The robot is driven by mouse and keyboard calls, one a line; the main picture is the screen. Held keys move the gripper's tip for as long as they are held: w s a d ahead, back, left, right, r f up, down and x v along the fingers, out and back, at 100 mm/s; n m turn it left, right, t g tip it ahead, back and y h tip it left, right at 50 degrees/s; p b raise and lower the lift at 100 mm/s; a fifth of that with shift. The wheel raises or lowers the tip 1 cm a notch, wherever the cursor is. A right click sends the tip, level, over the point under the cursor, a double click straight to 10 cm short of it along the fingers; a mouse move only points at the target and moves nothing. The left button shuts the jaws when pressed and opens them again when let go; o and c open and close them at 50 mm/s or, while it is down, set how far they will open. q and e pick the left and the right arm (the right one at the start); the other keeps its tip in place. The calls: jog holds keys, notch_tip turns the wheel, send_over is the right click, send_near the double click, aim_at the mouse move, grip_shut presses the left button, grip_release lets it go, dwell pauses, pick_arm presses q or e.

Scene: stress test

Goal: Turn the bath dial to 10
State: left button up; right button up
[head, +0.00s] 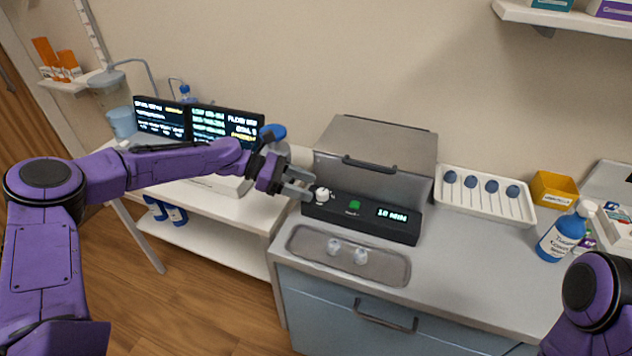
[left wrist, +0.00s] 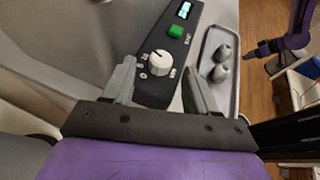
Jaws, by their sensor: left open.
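The bath's white dial (head: 322,194) is at the left end of the black control panel (head: 360,218). The panel also has a green button (head: 355,205) and a lit display (head: 392,215) that seems to read "10 MIN". My left gripper (head: 306,187) is open just left of the dial. In the left wrist view the dial (left wrist: 158,63) sits ahead of and between the spread fingers (left wrist: 160,88), apparently not touched. Small marks surround the dial, but its exact setting is too small to read. My right gripper (left wrist: 263,50) shows small in the left wrist view.
The grey bath lid (head: 376,145) is behind the panel. A grey tray (head: 305,240) with two small cups lies in front. A white rack (head: 484,198) with several blue caps, a yellow bin (head: 553,188) and a blue bottle (head: 562,235) stand right. Monitors (head: 226,122) stand left.

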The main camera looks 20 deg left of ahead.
pick_arm(q)
jog(key=p+v, duration=0.2)
jog(key=v, duration=0.2)
jog(key=shift+s+a, duration=0.15)
jog(key=shift+a, duration=0.1)
pick_arm(e)
jog(key=r, duration=0.3)
jog(key=shift+s+r, duration=0.25)
jog(key=shift+s, duration=0.1)
